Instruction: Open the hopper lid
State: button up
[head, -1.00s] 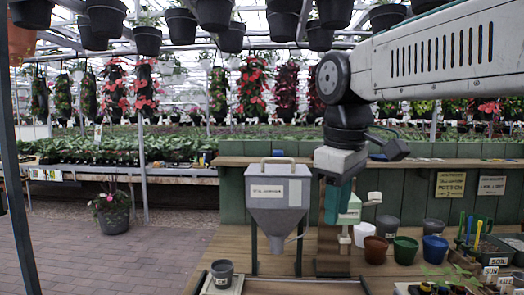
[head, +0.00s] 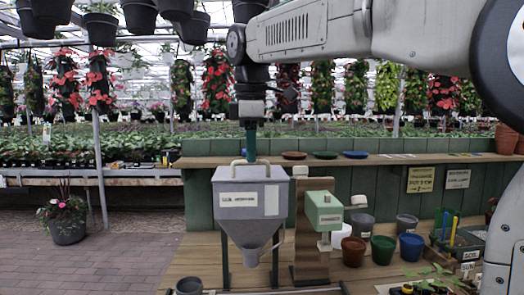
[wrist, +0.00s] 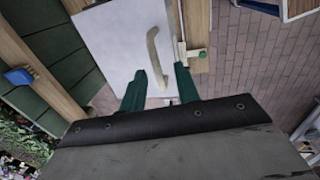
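The grey hopper (head: 232,228) stands on the bench in the head view, with a labelled front and a funnel bottom. Its flat lid (wrist: 108,48) lies shut on top and carries a beige bar handle (wrist: 154,55), also seen in the head view (head: 236,163). My gripper (head: 250,157) points down just above the lid at the handle. In the wrist view its two green fingers (wrist: 158,90) are apart, with the near end of the handle between them and gaps on both sides. Whether the fingers touch the lid is hard to tell.
A green dispenser (head: 324,210) on a wooden stand is close to the hopper's right. Several pots, including a blue one (head: 411,246), stand farther right. A shelf (head: 350,159) with coloured saucers runs behind. A grey cup (head: 189,286) sits at front left.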

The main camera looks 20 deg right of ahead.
jog(key=shift+w+d+f, duration=0.1)
jog(key=shift+w+f, duration=0.05)
jog(key=shift+f, duration=0.45)
jog(key=shift+c, duration=0.3)
